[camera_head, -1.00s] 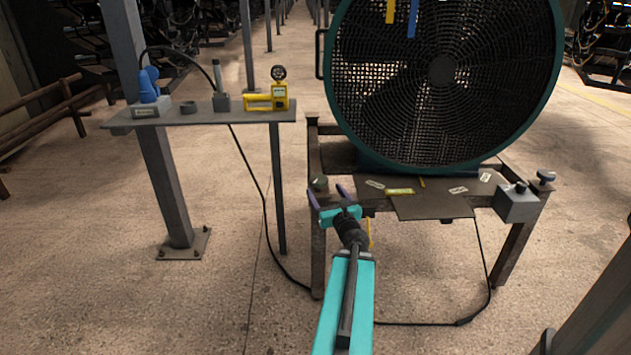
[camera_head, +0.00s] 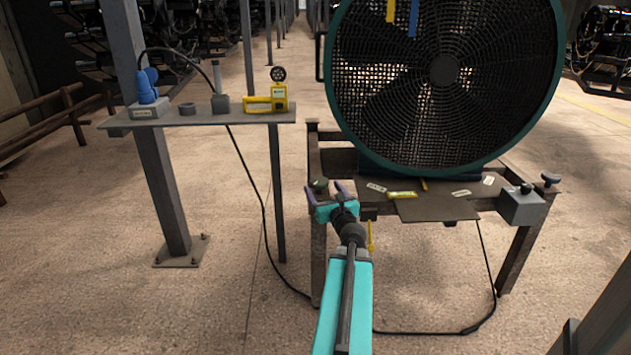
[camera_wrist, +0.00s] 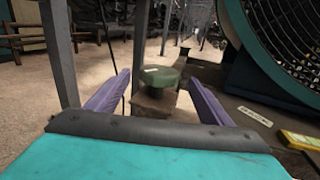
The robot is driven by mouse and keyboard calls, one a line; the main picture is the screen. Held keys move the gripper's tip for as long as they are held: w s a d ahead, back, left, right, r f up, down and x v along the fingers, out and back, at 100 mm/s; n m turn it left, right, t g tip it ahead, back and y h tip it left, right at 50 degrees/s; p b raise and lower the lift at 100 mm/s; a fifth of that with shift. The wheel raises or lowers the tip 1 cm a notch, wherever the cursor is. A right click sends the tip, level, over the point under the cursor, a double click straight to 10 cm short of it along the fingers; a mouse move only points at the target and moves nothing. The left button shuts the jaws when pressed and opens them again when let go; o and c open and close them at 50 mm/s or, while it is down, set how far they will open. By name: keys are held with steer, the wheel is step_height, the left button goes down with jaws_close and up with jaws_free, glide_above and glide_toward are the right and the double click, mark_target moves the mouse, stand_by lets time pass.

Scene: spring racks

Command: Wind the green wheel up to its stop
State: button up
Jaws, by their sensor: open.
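The green wheel (camera_head: 319,184) is a small dark green disc at the left front corner of the fan's stand. Nothing is held.
A large fan (camera_head: 443,70) stands on the stand behind the wheel. A grey switch box (camera_head: 521,207) is at the stand's right corner. A narrow shelf (camera_head: 210,116) with tools is at the left. A black cable lies on the floor.

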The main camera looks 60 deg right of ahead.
mark_target(316, 177)
steer(key=shift+b+x, duration=0.5)
steer(key=shift+x, duration=3.95)
steer(key=c, duration=1)
steer(key=shift+a, duration=0.1)
steer(key=shift+c, duration=0.3)
